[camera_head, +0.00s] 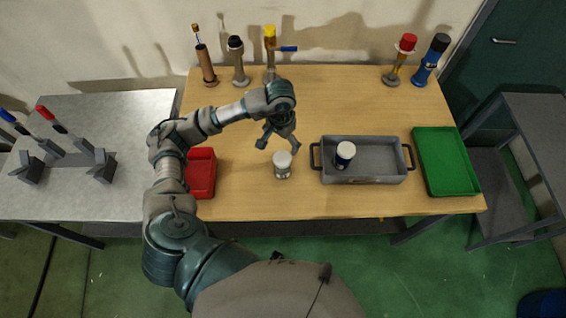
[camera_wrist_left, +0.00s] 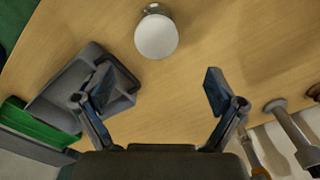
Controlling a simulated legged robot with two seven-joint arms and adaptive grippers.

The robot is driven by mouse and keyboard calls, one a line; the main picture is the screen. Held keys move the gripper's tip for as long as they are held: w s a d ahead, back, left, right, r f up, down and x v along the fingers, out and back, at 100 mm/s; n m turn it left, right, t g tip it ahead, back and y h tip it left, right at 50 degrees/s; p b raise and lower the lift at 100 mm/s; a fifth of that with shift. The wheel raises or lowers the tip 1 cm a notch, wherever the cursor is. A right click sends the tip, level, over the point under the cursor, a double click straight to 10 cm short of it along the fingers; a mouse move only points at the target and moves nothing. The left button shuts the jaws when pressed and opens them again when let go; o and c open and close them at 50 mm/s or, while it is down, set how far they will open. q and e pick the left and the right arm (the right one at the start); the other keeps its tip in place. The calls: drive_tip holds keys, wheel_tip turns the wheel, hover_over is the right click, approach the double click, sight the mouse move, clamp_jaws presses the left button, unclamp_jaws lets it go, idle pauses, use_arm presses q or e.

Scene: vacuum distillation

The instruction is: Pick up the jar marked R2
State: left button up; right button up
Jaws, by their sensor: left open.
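A jar with a white lid (camera_head: 282,162) stands upright on the wooden table, just in front of my left gripper (camera_head: 281,147). Its label is too small to read. In the left wrist view its round white lid (camera_wrist_left: 156,38) is at the top middle, beyond the fingertips and not between them. My left gripper (camera_wrist_left: 159,88) is open and empty, with its fingers spread wide. A second jar with a white lid and dark body (camera_head: 345,152) stands in the grey tray (camera_head: 372,179); its marking is not readable. My right gripper is not in view.
A red bin (camera_head: 203,172) is left of the jar, close to my left arm. A green tray (camera_head: 447,160) lies at the right. Several tall handled tools, such as one with a yellow top (camera_head: 269,38), stand along the back edge. Table around the jar is clear.

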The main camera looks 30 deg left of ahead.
sight(282, 158)
use_arm(q)
wheel_tip(282, 158, down, 4)
drive_tip(key=shift+d+f, duration=0.15)
drive_tip(key=f, duration=0.3)
drive_tip(key=shift+w+p, duration=0.2)
drive_tip(key=shift+p, duration=0.15)
drive_tip(key=shift+s+f, duration=0.1)
drive_tip(key=shift+f, duration=0.2)
drive_tip(key=f, duration=0.2)
drive_tip(key=f+p, duration=0.1)
drive_tip(key=shift+s+d+f, duration=0.1)
drive_tip(key=shift+s+f, duration=0.1)
drive_tip(key=shift+f, duration=0.6)
drive_tip(key=c, duration=1.5)
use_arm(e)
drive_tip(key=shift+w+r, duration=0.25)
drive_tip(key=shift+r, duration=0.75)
use_arm(q)
drive_tip(key=shift+r, duration=0.1)
